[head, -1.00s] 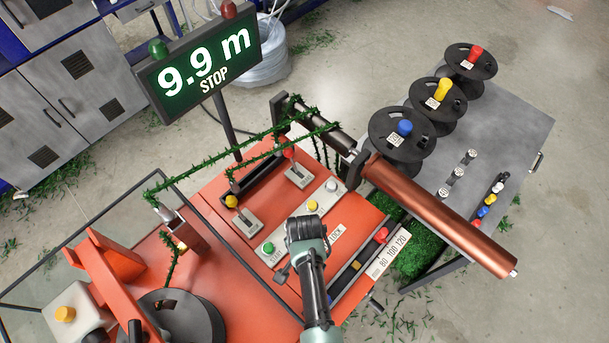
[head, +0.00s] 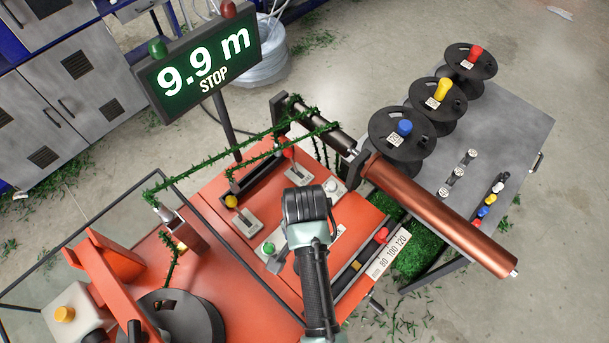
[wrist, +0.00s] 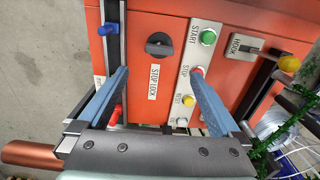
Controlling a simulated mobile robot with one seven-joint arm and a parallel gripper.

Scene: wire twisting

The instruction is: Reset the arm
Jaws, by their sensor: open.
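My gripper (wrist: 160,78) is open and empty in the wrist view, its two blue fingers spread above the orange machine top (wrist: 152,25). Between and beyond the fingers lie the black STOP LOCK knob (wrist: 159,46) and a button strip with a green START button (wrist: 208,37), a red STOP button (wrist: 198,71) and a yellow button (wrist: 182,122). In the head view my arm's wrist hangs over the control panel; the fingers are hidden beneath it. The green START button (head: 269,248) shows just left of my wrist. The display (head: 205,65) reads 9.9 m, STOP.
A green twisted wire (head: 215,158) runs above the machine to the dark shaft by the copper roller (head: 440,215). Levers with red (head: 288,152) and yellow (head: 231,201) knobs stand near my wrist. Black spools (head: 402,141) sit on a grey table at right.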

